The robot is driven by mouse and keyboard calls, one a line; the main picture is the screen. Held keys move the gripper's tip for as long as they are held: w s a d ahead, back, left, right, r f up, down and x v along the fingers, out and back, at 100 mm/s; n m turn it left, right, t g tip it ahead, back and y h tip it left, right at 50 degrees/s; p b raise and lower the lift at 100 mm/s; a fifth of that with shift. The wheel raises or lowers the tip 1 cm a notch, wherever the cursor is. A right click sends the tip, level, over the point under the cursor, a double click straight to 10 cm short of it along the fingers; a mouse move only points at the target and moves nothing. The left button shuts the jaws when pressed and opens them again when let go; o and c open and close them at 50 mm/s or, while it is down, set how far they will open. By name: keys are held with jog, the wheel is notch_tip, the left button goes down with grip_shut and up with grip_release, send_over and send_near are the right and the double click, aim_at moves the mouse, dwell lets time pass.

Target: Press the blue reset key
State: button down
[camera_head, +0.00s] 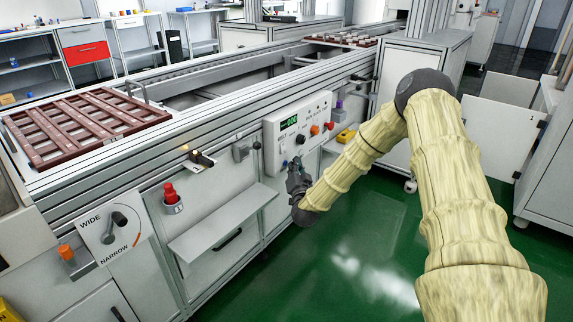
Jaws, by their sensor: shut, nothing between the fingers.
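A white control panel (272,125) is on the conveyor's side, with a green-lit display (289,122), a black knob (300,139) and orange buttons (315,130). A small bluish spot (284,163) shows at the panel's lower left, right beside my gripper; it may be the blue reset key, but it is too small to be sure. My gripper (294,168) is shut and empty, at the lower edge of the panel. It hides part of the panel there, and I cannot tell whether it touches it.
A grey shelf (222,222) juts out left of my gripper. A red button (170,193) and a WIDE/NARROW selector plate (113,231) are further left. A yellow box (346,136) is right of the panel. The green floor (345,255) in front is clear.

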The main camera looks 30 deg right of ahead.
jog(key=s+d+p, duration=0.2)
jog(key=s, duration=0.3)
jog(key=shift+s+d, duration=0.2)
jog(key=shift+s, duration=0.1)
dwell(0.4)
dwell(0.6)
